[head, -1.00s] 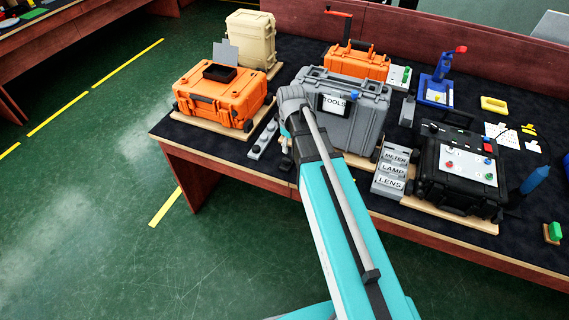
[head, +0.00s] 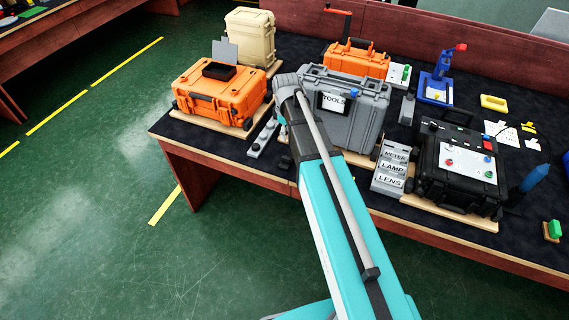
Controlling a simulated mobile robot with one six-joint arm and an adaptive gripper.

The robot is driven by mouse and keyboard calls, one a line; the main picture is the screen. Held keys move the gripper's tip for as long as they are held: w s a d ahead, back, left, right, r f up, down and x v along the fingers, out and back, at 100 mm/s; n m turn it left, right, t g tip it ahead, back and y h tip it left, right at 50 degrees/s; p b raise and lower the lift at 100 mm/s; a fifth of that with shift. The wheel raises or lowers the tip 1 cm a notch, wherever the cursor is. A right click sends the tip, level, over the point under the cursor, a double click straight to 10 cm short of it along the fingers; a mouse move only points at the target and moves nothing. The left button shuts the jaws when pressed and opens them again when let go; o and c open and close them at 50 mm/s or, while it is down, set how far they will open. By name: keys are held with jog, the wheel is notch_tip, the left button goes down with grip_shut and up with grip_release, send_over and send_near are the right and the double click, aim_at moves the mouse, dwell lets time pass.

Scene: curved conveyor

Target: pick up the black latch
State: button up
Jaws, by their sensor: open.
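I cannot single out the black latch with certainty. A small dark piece (head: 285,162) lies on the table near the front edge, below the end of my arm; it is too small to tell what it is. My gripper (head: 282,130) is mostly hidden by my own wrist, between the left orange case and the grey case. Only a small part of it shows, over a narrow grey strip with knobs (head: 263,138). I see nothing held in it.
The orange case (head: 212,98) stands left of my wrist on a wooden board. The grey TOOLS case (head: 365,112) stands close on the right. Further right are a labelled grey rack (head: 391,170) and a black case (head: 457,185). The green floor in front is clear.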

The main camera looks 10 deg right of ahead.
aim_at(286, 158)
jog(key=shift+f+b, duration=3.8)
jog(key=shift+f, duration=0.2)
jog(key=shift+f, duration=0.15)
notch_tip(286, 158, down, 5)
jog(key=b, duration=0.5)
jog(key=shift+s, duration=0.15)
grip_shut()
